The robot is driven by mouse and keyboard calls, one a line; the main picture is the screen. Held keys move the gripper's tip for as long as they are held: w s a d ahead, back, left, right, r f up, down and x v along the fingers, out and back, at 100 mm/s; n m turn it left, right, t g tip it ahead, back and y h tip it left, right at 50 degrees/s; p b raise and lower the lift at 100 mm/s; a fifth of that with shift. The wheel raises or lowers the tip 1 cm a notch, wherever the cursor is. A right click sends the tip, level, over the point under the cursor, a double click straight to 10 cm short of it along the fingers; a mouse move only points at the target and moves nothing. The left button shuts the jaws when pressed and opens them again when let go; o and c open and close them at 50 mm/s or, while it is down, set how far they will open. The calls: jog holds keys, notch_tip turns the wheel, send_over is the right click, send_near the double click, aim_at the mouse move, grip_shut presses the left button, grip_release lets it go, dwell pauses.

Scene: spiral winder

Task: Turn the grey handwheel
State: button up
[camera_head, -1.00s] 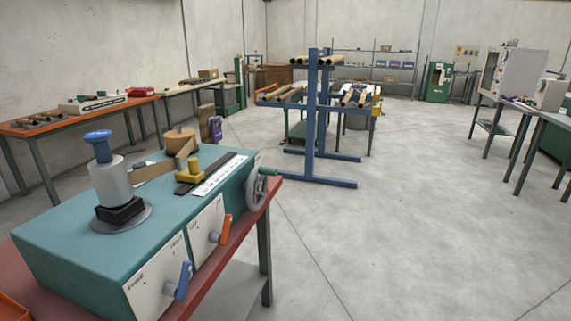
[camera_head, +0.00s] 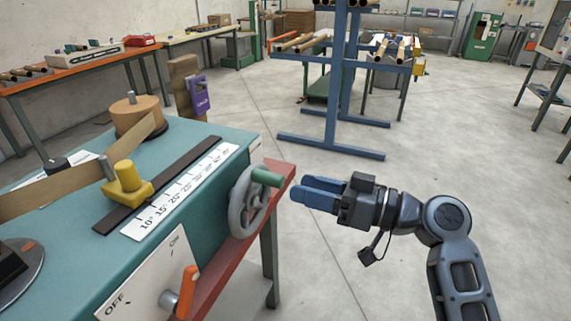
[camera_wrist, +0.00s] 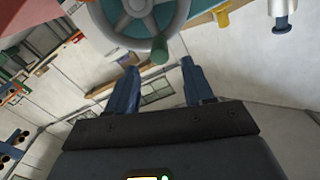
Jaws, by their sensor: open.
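The grey handwheel (camera_head: 241,211) is on the right end of the teal winder (camera_head: 205,139). Its green handle (camera_head: 267,177) sticks out from the upper part of the rim, toward my gripper. My gripper (camera_head: 309,193) has blue fingers and is to the right of the wheel, pointing left at it, apart from it. In the wrist view my gripper (camera_wrist: 158,82) is open and empty. There the green handle (camera_wrist: 160,51) shows just beyond the gap between the fingertips, with the wheel (camera_wrist: 140,12) cut off by the top edge.
A yellow pointer (camera_head: 127,183) stands by a white scale (camera_head: 182,190) on the winder top. An orange lever (camera_head: 186,291) is on the front panel, below left of the wheel. The red bench edge (camera_head: 236,271) runs beneath the wheel. A blue rack (camera_head: 334,105) stands behind.

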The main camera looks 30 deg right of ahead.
aim_at(283, 182)
jog(key=shift+w+r, duration=0.15)
jog(key=shift+w, duration=0.15)
jog(key=p+x, duration=0.1)
jog(key=x, duration=0.6)
jog(key=shift+a, duration=0.15)
jog(key=shift+c, duration=0.5)
grip_shut()
